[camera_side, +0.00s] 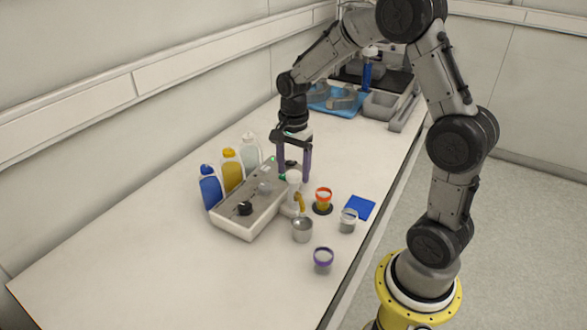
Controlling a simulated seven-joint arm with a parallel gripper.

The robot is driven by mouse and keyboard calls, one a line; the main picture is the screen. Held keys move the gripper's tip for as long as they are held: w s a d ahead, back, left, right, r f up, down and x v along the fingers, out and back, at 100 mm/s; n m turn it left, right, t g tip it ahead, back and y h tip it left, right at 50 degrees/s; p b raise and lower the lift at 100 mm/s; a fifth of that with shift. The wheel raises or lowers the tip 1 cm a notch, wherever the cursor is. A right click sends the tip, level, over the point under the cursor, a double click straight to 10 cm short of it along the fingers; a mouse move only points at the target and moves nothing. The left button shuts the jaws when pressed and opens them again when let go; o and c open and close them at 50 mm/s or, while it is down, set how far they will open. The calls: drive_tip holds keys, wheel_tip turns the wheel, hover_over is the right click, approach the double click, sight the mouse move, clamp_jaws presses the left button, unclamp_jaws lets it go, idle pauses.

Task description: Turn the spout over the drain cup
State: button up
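A pale grey box-shaped unit (233,222) with dark knobs stands on the bench. At its right front is a white upright fitting (293,178) with a short yellow-orange spout (300,202) pointing down and to the right. A grey metal cup (302,231) stands in front of the spout. A cup with an orange rim (323,198) stands on a dark round base to its right. The frame does not show which cup is the drain cup. My gripper (294,178) points down at the fitting, its two purple fingers apart on either side of it. Contact cannot be made out.
A clear cup (348,220), a purple-rimmed cup (323,261) and a blue square (360,207) lie to the right and front. Blue (209,187), yellow (232,170) and white (251,150) bottles stand behind the unit. The bench's left front is clear.

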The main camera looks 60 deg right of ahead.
idle(0.3)
wheel_tip(320, 180, up, 14)
drive_tip(key=shift+f, duration=0.15)
idle(0.4)
drive_tip(key=shift+a, duration=0.1)
wheel_tip(320, 180, up, 5)
drive_tip(key=n+t, duration=0.1)
drive_tip(key=t, duration=0.1)
hover_over(295, 195)
drive_tip(key=s+a+r+n+t, duration=0.1)
drive_tip(key=s+a+r+n, duration=0.1)
drive_tip(key=s+a+n, duration=0.3)
drive_tip(key=s+a+f+n+t, duration=0.2)
drive_tip(key=s+f+n, duration=0.5)
drive_tip(key=s+n, duration=0.4)
drive_tip(key=shift+s+f+n+t, duration=0.2)
drive_tip(key=shift+n+t, duration=0.1)
drive_tip(key=shift+n, duration=0.3)
